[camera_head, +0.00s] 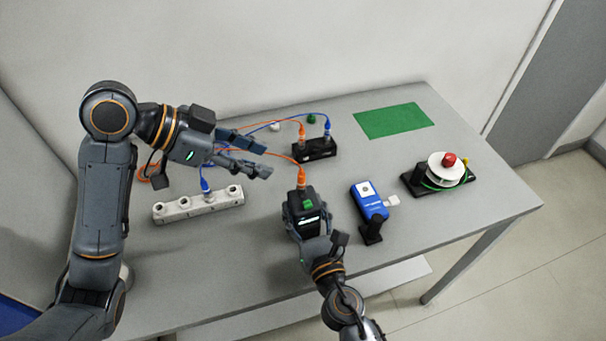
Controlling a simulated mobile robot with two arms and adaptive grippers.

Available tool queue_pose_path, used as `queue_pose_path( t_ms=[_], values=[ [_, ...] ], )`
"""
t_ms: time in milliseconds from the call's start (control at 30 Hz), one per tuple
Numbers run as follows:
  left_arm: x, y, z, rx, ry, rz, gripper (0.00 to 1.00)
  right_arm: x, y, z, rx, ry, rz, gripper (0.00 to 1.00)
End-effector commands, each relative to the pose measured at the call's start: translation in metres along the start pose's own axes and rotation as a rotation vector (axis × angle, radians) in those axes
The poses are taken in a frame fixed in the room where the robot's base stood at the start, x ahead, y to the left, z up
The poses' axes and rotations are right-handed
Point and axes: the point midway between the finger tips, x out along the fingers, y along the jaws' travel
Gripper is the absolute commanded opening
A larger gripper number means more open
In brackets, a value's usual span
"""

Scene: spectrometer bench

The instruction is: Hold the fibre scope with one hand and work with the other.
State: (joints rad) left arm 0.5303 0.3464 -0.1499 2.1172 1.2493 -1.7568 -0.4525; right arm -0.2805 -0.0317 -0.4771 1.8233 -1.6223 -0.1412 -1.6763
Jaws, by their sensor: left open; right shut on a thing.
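A dark box-shaped device with a green patch (308,205), which looks like the fibre scope, is at the table's front middle. An orange connector (301,176) stands at its top end, with an orange cable running from it. My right gripper (305,224) is shut on this device and hides much of its lower part. My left gripper (264,160) is open and empty, above and left of the device, with its fingers pointing right. It is over the table between the white port strip (225,196) and the black box (318,147).
The black box bears orange and blue plugs. A blue plug (205,187) stands in the strip. A blue device (369,204) on a black stand and a white spool (436,176) with a red knob are to the right. A green mat (394,120) lies clear behind them. Loose cables cross below my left gripper.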

Motion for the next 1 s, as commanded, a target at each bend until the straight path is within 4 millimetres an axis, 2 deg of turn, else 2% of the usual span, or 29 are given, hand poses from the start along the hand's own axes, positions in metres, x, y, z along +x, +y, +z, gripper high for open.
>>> queue_pose_path(
  t_ms=[200,400,533,700,1000],
  values=[
    [0.027,0.011,-0.043,0.28,-0.089,0.136,0.41,0.0,0.001,0.0,0.001,0.0,0.001,0.11],
    [0.049,0.023,-0.071,0.593,-0.245,0.28,0.41,0.0,0.0,0.0,0.001,0.0,0.001,0.11],
    [0.057,0.024,-0.079,0.769,-0.371,0.362,0.41,0.0,0.0,0.0,0.001,0.0,0.0,0.11],
    [0.058,0.014,-0.082,0.945,-0.55,0.451,0.41,0.0,0.0,0.0,0.001,0.001,0.0,0.11],
    [0.045,-0.007,-0.081,1.073,-0.749,0.531,0.41,0.0,0.0,0.0,0.001,0.001,0.0,0.11]
  ],
)
